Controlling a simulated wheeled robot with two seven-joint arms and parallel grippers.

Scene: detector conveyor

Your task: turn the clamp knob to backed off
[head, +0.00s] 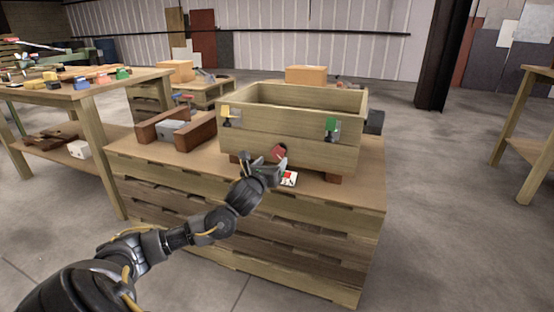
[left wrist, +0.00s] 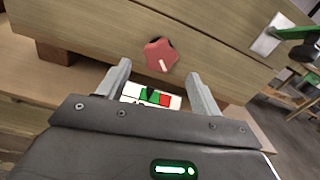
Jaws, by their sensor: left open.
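The clamp knob (left wrist: 160,52) is a red lobed knob with a pale pointer mark, on the front face of the wooden box. In the head view the red knob (head: 279,151) shows just beyond my left gripper (head: 264,160). In the left wrist view my left gripper (left wrist: 163,80) is open, its two fingers apart and empty. The knob lies ahead of the fingertips, roughly between them, and I see no contact. A small white card with green and red marks (left wrist: 152,96) lies below the knob; it also shows in the head view (head: 289,179). My right gripper is out of view.
The wooden box (head: 275,137) stands on blocks on a pallet-like bench (head: 362,190). A table with coloured parts (head: 60,94) is at left.

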